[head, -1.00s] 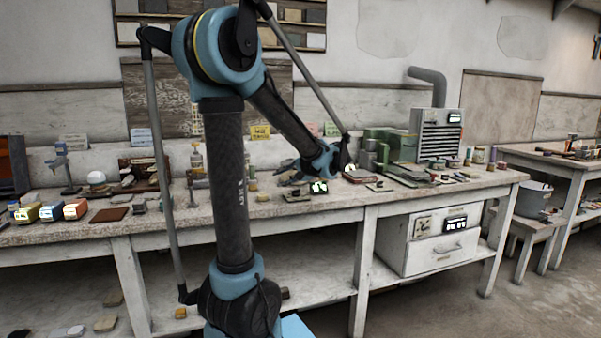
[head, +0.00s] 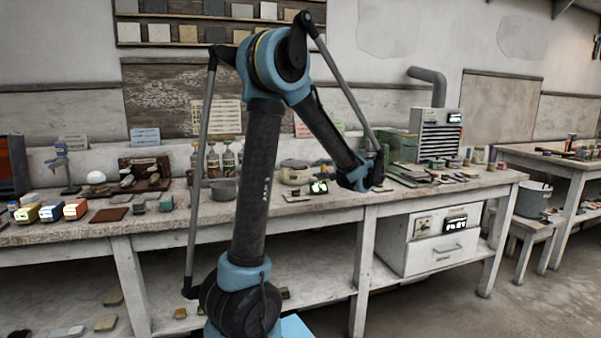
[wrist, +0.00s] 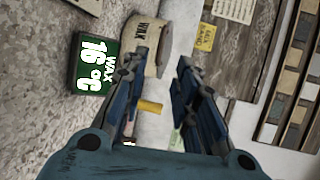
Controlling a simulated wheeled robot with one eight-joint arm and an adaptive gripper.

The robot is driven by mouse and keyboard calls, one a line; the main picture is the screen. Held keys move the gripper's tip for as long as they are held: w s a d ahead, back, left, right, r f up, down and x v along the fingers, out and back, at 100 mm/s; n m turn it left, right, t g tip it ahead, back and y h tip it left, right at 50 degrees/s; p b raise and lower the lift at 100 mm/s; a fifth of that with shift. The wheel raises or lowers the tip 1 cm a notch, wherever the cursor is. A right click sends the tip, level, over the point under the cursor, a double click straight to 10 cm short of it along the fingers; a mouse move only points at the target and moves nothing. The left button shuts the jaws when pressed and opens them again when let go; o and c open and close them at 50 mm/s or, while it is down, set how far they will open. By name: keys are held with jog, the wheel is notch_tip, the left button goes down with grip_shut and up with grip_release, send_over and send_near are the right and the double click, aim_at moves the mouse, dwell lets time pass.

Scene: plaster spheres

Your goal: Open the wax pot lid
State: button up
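The wax pot (head: 294,175) is a squat beige pot on the workbench, just left of my arm's end in the head view. Its lid (head: 294,163) appears to be on it. In the wrist view the pot (wrist: 140,38), lettered WAX, shows sideways beyond my left finger, which covers part of it. My gripper (wrist: 163,62) is open, its two dark blue fingers apart with nothing held between them. The gap to the pot cannot be judged exactly. In the head view the fingers are not clearly visible.
A dark display (wrist: 92,65) reading WAX 16 °C stands beside the pot; it also shows in the head view (head: 318,187). A grey metal pan (head: 223,191) and bottles (head: 212,162) are left of the pot. Green machinery (head: 402,147) stands to the right.

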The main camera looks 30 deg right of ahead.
send_near(296, 164)
jog(key=w+a+f, duration=0.1)
jog(key=w, duration=0.1)
jog(key=w+a+f, duration=0.1)
jog(key=w, duration=0.1)
jog(key=shift+a+f, duration=0.2)
jog(key=shift+f, duration=0.2)
jog(key=shift+s, duration=0.1)
grip_shut()
